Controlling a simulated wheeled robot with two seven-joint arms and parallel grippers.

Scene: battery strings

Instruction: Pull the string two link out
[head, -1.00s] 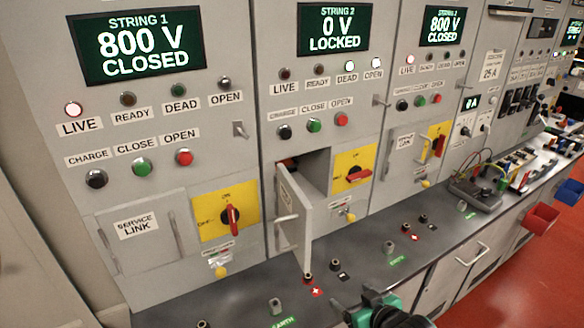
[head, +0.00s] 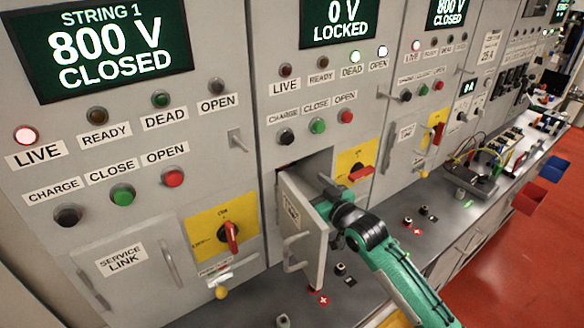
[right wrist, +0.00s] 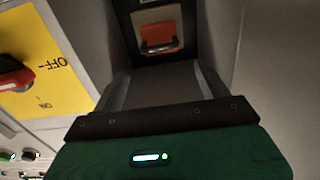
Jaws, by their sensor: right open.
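The string two service door (head: 304,235) stands swung open towards me. In the right wrist view its compartment holds an orange link (right wrist: 172,28) with a dark handle (right wrist: 158,47), seated at the back. In the head view the link is hidden behind the door and gripper. My right gripper (head: 326,184) is at the compartment opening, just right of the door. In the right wrist view the right gripper (right wrist: 160,88) is open and empty, its fingers apart and pointing at the link, short of the handle. My left gripper is out of view.
The string two display (head: 345,20) reads 0 V LOCKED, with DEAD and OPEN lamps lit. A yellow panel with a red rotary switch (head: 360,173) sits right of the opening. The string one panel (head: 115,55) reads 800 V CLOSED. Terminals stand on the counter below.

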